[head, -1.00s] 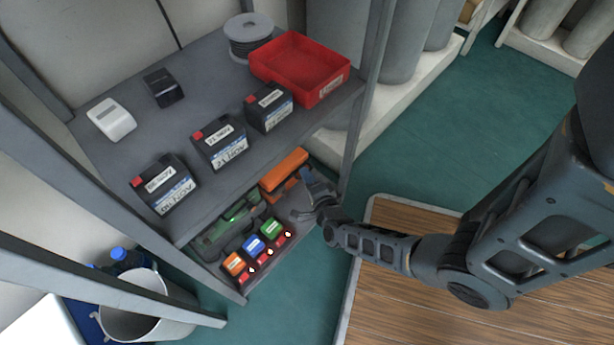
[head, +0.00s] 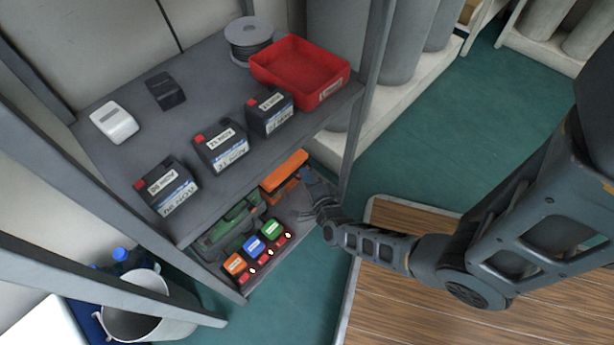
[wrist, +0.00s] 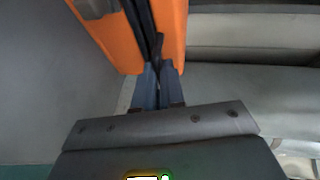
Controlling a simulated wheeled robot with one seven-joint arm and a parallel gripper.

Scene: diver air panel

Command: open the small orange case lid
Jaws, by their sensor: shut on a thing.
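The small orange case (head: 285,168) lies on the lower shelf, at its right end, under the upper shelf's edge. A dark band divides its upper and lower orange parts. My gripper (head: 311,183) is at the right end of the case, partly hidden by its own wrist. In the wrist view the case fills the top centre as two orange faces (wrist: 112,38) with a dark seam between them. My blue fingers (wrist: 158,88) are shut at the near end of that seam, on what looks like the lid's edge. The exact gripped part is hidden.
A green case (head: 230,222) lies left of the orange one. Small orange, blue and green labelled boxes (head: 254,245) and red lit switches stand in front. The upper shelf (head: 215,90) overhangs closely. A shelf post (head: 362,110) stands to the right. Green floor lies open beyond.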

